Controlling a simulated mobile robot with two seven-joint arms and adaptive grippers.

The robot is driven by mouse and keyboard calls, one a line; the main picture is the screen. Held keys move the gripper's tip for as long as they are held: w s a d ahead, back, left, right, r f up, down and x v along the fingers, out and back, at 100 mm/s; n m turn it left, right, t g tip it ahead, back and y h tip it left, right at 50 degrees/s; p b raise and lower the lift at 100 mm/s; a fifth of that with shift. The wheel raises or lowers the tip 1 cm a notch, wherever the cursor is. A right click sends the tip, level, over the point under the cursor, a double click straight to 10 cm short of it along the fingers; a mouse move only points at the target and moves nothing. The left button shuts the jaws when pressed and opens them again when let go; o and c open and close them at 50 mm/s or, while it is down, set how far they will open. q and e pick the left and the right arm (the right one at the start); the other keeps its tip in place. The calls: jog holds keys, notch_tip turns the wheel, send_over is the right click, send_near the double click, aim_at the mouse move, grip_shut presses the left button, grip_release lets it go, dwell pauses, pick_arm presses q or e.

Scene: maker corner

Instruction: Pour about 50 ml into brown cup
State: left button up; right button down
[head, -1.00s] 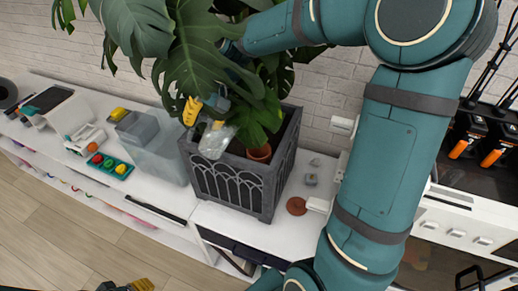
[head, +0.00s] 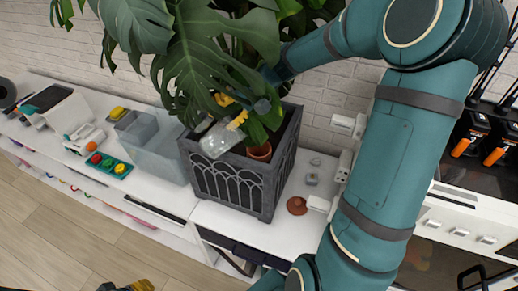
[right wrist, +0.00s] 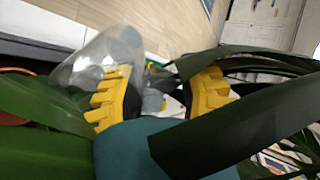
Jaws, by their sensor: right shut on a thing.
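My right gripper (head: 230,110) is among the plant leaves, shut on a clear, see-through vessel (head: 216,141). In the right wrist view the yellow fingers (right wrist: 160,95) stand apart, with the clear vessel (right wrist: 92,58) beside the left one, and leaves hide much of the grip. A small brown thing (head: 297,206), perhaps the brown cup, is on the white surface right of the planter, apart from the vessel. Only part of my left gripper (head: 128,286) shows at the bottom edge.
The dark planter (head: 232,188) holds a large leafy plant (head: 205,65) and a terracotta pot (head: 260,152). A clear bin (head: 158,150) and a teal tray (head: 108,166) are to its left. Small grey items (head: 312,179) are near the brown thing. White brick wall is behind.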

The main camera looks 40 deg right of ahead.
jog(key=shift+s+d+f+t+y+b, duration=0.2)
jog(key=shift+d+f+t+y+b, duration=0.1)
jog(key=shift+d+y+b, duration=0.3)
jog(key=shift+s+d+f+t+y+b, duration=0.15)
jog(key=shift+d+f+t+y+b, duration=0.2)
jog(key=shift+y+b, duration=0.35)
dwell(2.1)
jog(key=a+r+h+p, duration=0.1)
jog(key=a+r+g+h+p, duration=0.1)
jog(key=p, duration=0.1)
jog(key=shift+w, duration=0.35)
jog(key=shift+a+g+h, duration=0.25)
jog(key=shift+h, duration=0.25)
jog(key=shift+f, duration=0.2)
jog(key=shift+p, duration=0.35)
jog(key=shift+w+a+g+h, duration=0.15)
jog(key=shift+w+g+h, duration=0.15)
jog(key=shift+h, duration=0.3)
jog(key=shift+a+r+h, duration=0.1)
jog(key=shift+a+h, duration=0.3)
jog(key=shift+d, duration=0.1)
